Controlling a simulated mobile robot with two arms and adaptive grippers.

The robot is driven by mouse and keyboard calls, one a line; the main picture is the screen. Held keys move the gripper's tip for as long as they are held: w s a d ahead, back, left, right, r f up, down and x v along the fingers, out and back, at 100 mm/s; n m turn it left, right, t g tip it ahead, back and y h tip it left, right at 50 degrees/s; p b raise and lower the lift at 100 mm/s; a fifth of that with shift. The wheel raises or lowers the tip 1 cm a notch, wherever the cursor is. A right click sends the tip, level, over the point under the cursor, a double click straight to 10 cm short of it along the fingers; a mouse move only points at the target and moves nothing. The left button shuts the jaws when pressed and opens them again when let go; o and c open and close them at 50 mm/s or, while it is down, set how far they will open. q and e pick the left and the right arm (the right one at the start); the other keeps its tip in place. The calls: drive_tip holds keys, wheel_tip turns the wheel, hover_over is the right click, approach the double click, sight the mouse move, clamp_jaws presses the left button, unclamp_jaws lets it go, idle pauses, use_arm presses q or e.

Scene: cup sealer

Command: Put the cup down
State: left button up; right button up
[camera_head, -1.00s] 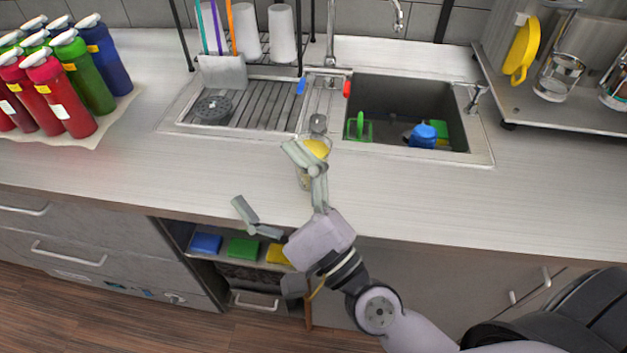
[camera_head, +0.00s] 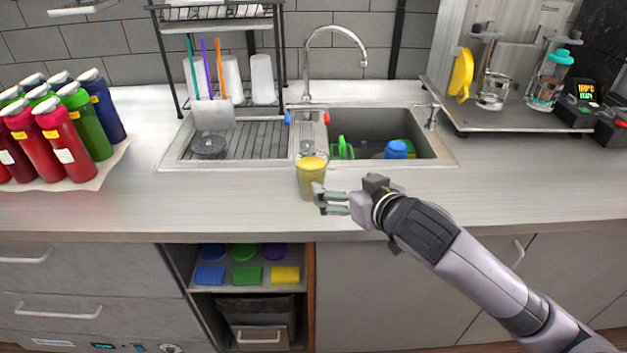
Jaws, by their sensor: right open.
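The cup (camera_head: 311,180) is a clear one with yellow contents or a yellow top. It stands upright on the light counter (camera_head: 230,200), just in front of the sink. My right gripper (camera_head: 322,200) is open at the cup's lower right side. Its fingers point left and overlap the cup's edge in the picture, so I cannot tell whether they touch it. My left gripper is not in view.
The sink (camera_head: 345,115) and its drainer lie behind the cup. Several coloured bottles (camera_head: 65,145) stand at the far left. A raised metal stand (camera_head: 480,120) holds glass containers at the right. Counter on both sides of the cup is clear.

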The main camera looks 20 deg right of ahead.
sight(318, 171)
drive_tip(key=p+x, duration=0.1)
drive_tip(key=x, duration=0.9)
drive_tip(key=shift+w+a+p, duration=0.1)
drive_tip(key=shift+a+p, duration=0.05)
drive_tip(key=shift+p, duration=0.25)
drive_tip(key=shift+w+a+f+p, duration=0.1)
drive_tip(key=shift+w+f+p, duration=0.15)
drive_tip(key=shift+w, duration=0.2)
drive_tip(key=p+x, duration=0.1)
drive_tip(key=x, duration=0.2)
drive_tip(key=shift+a, duration=0.15)
drive_tip(key=shift+w+f, duration=0.3)
drive_tip(key=shift+w, duration=0.2)
drive_tip(key=c, duration=1.6)
